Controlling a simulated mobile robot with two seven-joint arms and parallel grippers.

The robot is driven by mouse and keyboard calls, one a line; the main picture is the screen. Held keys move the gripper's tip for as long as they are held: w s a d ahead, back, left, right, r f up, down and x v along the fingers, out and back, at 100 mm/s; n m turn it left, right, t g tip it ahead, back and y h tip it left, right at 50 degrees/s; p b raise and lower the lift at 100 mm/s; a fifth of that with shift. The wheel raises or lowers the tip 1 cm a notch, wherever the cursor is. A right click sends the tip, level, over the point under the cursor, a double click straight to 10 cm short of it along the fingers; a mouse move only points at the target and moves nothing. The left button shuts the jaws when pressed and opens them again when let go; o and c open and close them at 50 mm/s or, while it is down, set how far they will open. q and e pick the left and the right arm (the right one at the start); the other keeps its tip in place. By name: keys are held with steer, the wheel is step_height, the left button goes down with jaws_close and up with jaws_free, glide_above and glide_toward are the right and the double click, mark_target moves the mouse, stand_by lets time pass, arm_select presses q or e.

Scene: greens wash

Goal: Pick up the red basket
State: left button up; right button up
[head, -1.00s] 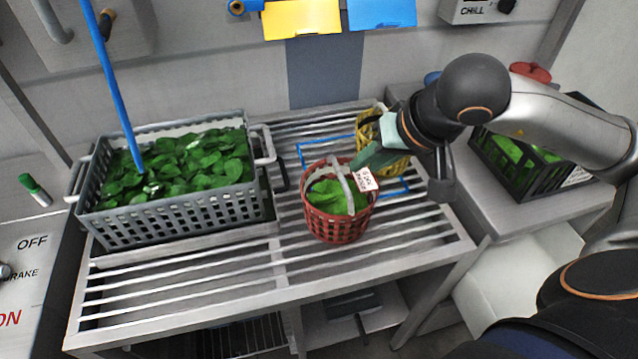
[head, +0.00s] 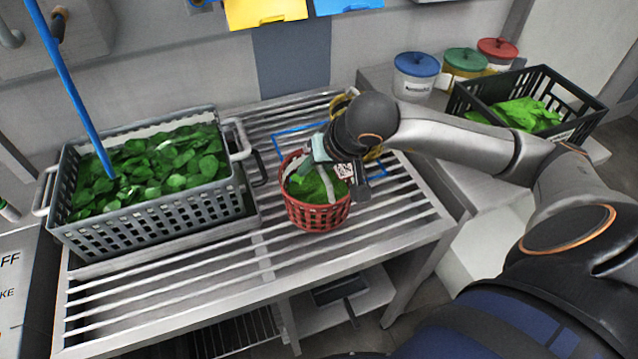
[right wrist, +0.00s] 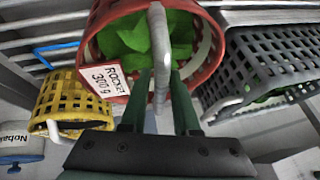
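The red basket (head: 318,217) stands on the slatted rack in the middle of the head view, with green leaves inside. Its pale handle (right wrist: 158,50) arches over the leaves, and a white tag reading "ROCKET 300 g" (right wrist: 106,76) hangs at its side. My right gripper (head: 312,172) is over the basket, partly hiding its back rim. In the right wrist view, its two dark green fingers (right wrist: 160,92) stand apart on either side of the handle, with gaps visible. My left gripper is not in view.
A grey crate of leaves (head: 150,218) stands left of the basket, with a blue pole rising from it. A yellow basket (right wrist: 75,105) is close behind the red one. A black crate (head: 590,112) and lidded tubs (head: 415,75) stand at right.

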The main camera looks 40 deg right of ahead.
steer(key=shift+w+f, duration=0.3)
steer(key=shift+f, duration=0.15)
jaws_close()
steer(key=shift+r, duration=0.1)
stand_by(1.1)
